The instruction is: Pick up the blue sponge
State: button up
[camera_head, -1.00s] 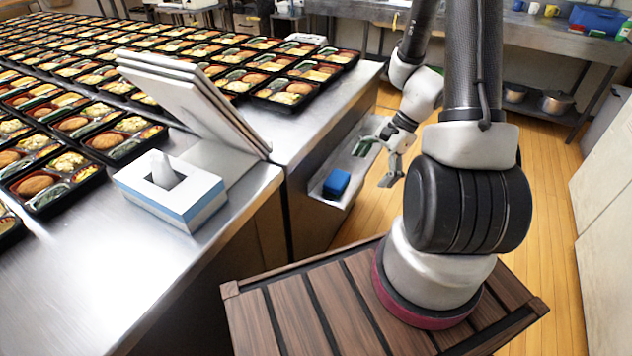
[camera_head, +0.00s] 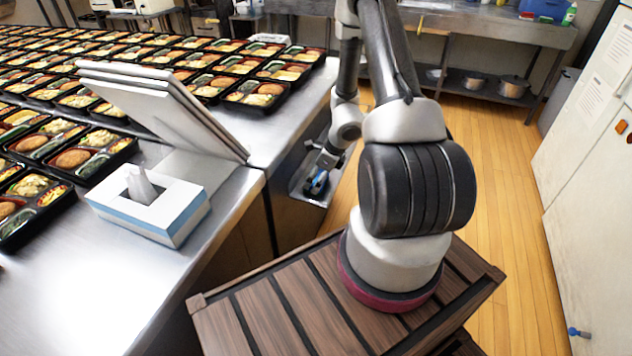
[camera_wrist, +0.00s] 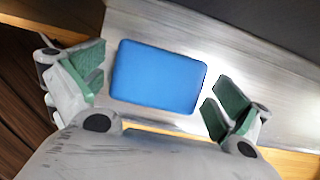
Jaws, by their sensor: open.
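The blue sponge (camera_wrist: 158,77) lies on a metal shelf (camera_wrist: 190,32) in the wrist view. My gripper (camera_wrist: 157,92) is open, with one green-padded finger on the left of the sponge and one on the right. A gap shows between the sponge and each finger. In the head view, the sponge (camera_head: 316,185) is mostly hidden behind my gripper (camera_head: 318,178), which is at the low shelf on the side of the steel counter. The height of the fingers over the shelf is hard to tell.
The steel counter (camera_head: 215,225) beside the shelf holds a tissue box (camera_head: 150,208), leaning white boards (camera_head: 160,95) and several bento trays (camera_head: 60,155). Wooden floor (camera_head: 495,190) is open to the right. A back bench (camera_head: 480,22) has pots below it.

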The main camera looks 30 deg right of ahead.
jog(key=shift+w+a+f, duration=0.1)
jog(key=shift+w+f, duration=0.05)
jog(key=shift+f, duration=0.25)
jog(key=shift+c, duration=0.4)
jog(key=c, duration=0.6)
jog(key=shift+c, duration=0.2)
jog(key=shift+r, duration=0.1)
